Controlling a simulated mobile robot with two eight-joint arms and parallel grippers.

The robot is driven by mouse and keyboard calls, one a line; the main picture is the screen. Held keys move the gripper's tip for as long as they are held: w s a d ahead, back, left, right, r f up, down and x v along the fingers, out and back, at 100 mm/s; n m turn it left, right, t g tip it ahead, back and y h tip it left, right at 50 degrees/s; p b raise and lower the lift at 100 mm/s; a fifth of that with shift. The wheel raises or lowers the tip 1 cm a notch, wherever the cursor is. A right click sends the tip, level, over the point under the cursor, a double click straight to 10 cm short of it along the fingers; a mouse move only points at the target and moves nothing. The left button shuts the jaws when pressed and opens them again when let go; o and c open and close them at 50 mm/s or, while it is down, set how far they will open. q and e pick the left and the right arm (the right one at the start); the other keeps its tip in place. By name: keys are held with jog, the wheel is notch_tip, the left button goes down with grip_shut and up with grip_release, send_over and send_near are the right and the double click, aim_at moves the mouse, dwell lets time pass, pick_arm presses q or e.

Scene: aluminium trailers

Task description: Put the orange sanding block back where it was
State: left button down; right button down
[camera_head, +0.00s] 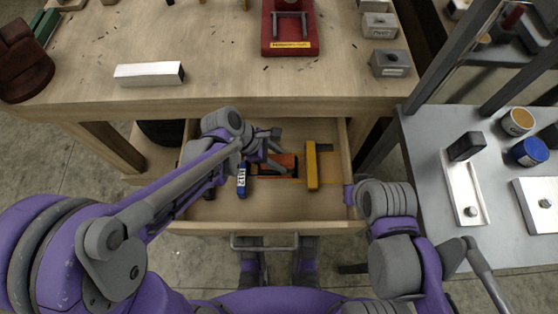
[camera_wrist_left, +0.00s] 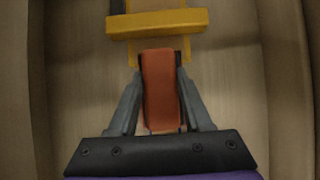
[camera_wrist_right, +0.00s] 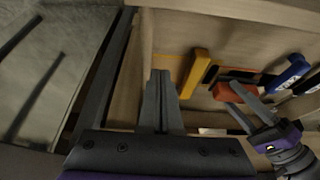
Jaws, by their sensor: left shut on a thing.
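The orange sanding block (camera_head: 288,161) is in the open wooden drawer (camera_head: 262,228), at the middle. My left gripper (camera_head: 272,160) reaches down into the drawer and is shut on the block. In the left wrist view the orange block (camera_wrist_left: 160,88) sits between the two grey fingers, close to a yellow tool (camera_wrist_left: 157,22). Yellow marking shows on the drawer floor around the far end of the block. Whether the block touches the floor I cannot tell. My right gripper (camera_wrist_right: 160,85) has its fingers together at the drawer's right wall and holds nothing that I can make out.
The yellow tool (camera_head: 311,165) lies right of the block, and a blue labelled tube (camera_head: 241,180) lies left of it. The workbench (camera_head: 220,85) overhangs the drawer's back. A grey side table (camera_head: 420,150) stands to the right.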

pick_arm(q)
notch_tip(320, 180, down, 2)
jog(key=shift+f, duration=0.15)
jog(key=c, duration=0.8)
grip_release()
jog(key=shift+f+b, duration=0.1)
jog(key=shift+b, duration=0.2)
jog(key=o, duration=0.5)
jog(key=shift+c, duration=0.2)
